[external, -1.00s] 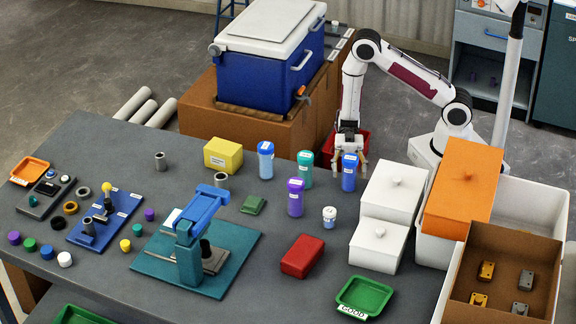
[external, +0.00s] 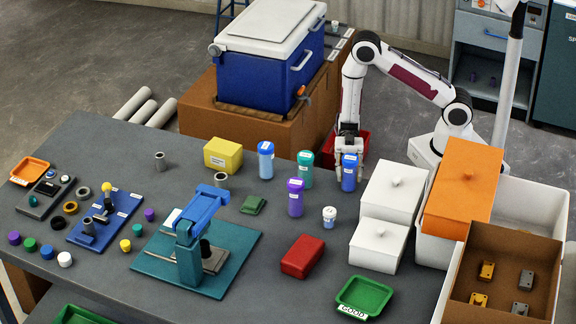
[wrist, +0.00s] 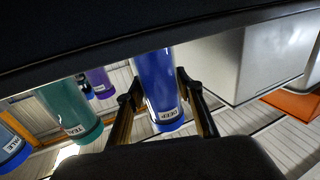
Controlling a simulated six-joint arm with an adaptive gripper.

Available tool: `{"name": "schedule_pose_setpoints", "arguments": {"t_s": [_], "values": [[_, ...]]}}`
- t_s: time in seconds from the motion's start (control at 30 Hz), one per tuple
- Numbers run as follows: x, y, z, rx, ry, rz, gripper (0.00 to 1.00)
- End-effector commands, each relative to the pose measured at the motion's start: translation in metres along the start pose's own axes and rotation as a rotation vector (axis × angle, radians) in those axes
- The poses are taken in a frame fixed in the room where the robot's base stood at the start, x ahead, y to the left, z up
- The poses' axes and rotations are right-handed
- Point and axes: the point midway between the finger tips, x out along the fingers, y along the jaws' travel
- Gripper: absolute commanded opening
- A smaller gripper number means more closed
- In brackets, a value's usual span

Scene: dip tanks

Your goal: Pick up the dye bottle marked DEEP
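The dye bottle marked DEEP is a dark blue cylinder (external: 349,176) near the back right of the grey table, left of the white boxes. In the wrist view its DEEP label shows on the blue bottle (wrist: 160,92), which sits upright between my two fingers. My gripper (external: 348,164) points down over it from behind. The bottle appears to be still at table height.
A teal bottle (external: 305,170), a purple bottle (external: 296,198) and a lighter blue bottle (external: 265,161) stand to the left. White lidded boxes (external: 394,190) stand close on the right. A small white jar (external: 329,217) is in front. A red bin (external: 328,152) is behind.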

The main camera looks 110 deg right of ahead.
Motion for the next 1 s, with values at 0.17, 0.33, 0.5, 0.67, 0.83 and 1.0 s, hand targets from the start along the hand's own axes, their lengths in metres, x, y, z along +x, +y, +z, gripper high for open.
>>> {"name": "schedule_pose_setpoints", "arguments": {"t_s": [0.17,0.33,0.5,0.67,0.83,1.0], "values": [[0.0,0.0,0.0,0.0,0.001,0.0,0.08],[0.0,0.0,-0.001,-0.001,0.001,0.0,0.08],[0.0,0.0,-0.005,-0.001,0.001,0.0,0.08],[0.0,0.0,-0.014,-0.002,0.001,0.0,0.08],[0.0,0.0,-0.029,-0.003,0.001,0.0,0.08],[0.0,0.0,-0.048,-0.003,0.001,0.0,0.08]]}}
